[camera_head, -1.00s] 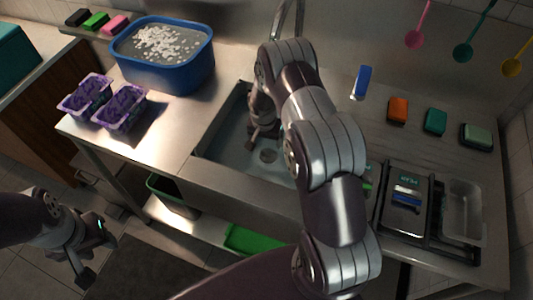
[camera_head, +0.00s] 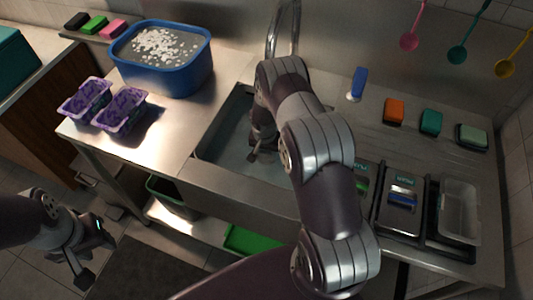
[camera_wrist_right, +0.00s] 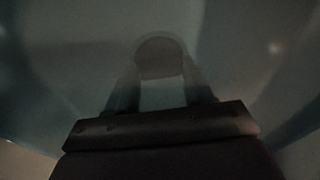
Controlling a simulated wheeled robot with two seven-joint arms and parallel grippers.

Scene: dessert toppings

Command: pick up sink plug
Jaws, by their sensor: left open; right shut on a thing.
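The sink plug (camera_wrist_right: 160,56) is a dim grey round thing between the fingertips of my right gripper in the right wrist view. My right gripper (camera_head: 255,155) reaches down into the sink (camera_head: 220,150) and is shut on the plug, low over the basin floor. In the head view the plug cannot be made out behind the gripper. The wrist picture is dark and blurred, so whether the plug is clear of the floor cannot be told. My left gripper (camera_head: 97,258) is open and empty, low at the left in front of the counter.
A blue-handled brush (camera_head: 357,82), sponges (camera_head: 394,110) and metal containers (camera_head: 402,205) lie right. My right arm crosses the sink's right part.

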